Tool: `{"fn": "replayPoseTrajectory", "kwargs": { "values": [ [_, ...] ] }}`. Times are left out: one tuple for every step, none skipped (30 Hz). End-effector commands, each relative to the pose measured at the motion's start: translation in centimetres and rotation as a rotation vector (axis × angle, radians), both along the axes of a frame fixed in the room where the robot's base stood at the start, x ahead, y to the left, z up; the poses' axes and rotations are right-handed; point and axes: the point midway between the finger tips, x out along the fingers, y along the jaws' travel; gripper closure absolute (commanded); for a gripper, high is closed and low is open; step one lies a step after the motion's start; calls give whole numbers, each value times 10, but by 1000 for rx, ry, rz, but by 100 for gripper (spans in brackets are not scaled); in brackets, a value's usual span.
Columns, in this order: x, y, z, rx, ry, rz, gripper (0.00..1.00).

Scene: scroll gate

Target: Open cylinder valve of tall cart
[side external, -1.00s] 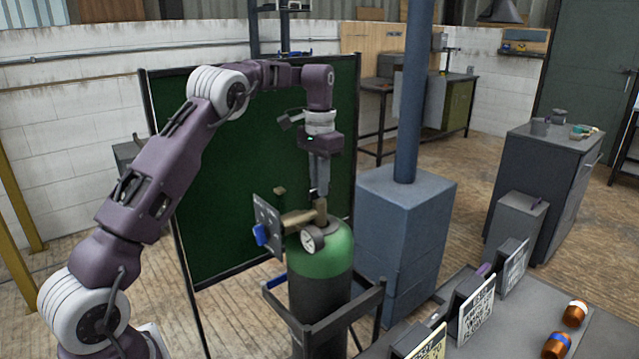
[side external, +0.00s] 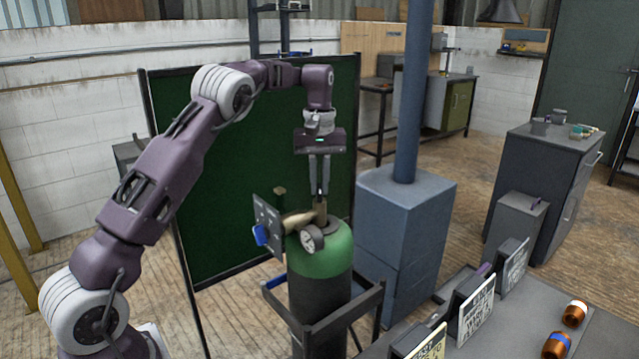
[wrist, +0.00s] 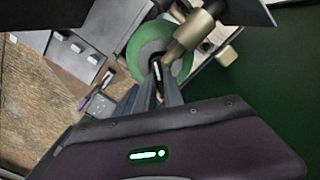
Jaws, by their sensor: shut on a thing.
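The gas cylinder (side external: 325,262), green at the shoulder and dark below, stands upright in the cart's dark frame (side external: 350,315). A brass valve body (side external: 299,219) juts left from its top, with a round white-faced gauge (side external: 308,239) at the front. My gripper (side external: 320,197) points straight down over the cylinder's top, shut on the cylinder valve. The wrist view shows my fingers (wrist: 157,75) close together at the valve's top, with the green shoulder (wrist: 138,42) and brass body (wrist: 190,38) around it. The fingers hide most of the gripped part.
A dark plate (side external: 266,215) with a blue knob stands left of the valve. A dark green screen (side external: 225,180) is behind. A blue-grey stove with a tall pipe (side external: 405,230) stands close on the right. A bench (side external: 480,325) with labelled stands and orange-brown bottles is at front right.

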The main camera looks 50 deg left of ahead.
Motion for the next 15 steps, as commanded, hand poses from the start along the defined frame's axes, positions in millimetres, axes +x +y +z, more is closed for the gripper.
{"fn": "replayPoseTrajectory", "kwargs": {
  "values": [
    [1,0,2,2,-8,42,100],
    [1,0,2,2,-8,71,100],
    [1,0,2,2,-8,109,100],
    [1,0,2,2,-8,137,100],
    [2,0,2,1,-8,164,100],
    [2,0,2,1,-8,201,100],
    [1,0,2,2,-7,228,100],
    [1,1,2,2,-7,255,100],
    [1,1,2,3,-8,289,100],
    [1,1,2,2,-7,315,100],
    [2,0,2,2,-8,339,100],
    [2,0,2,2,-8,371,100],
    [2,0,2,2,-8,393,100],
    [2,0,2,2,-8,415,100],
    [2,0,2,2,-8,443,100]
  ]
}}
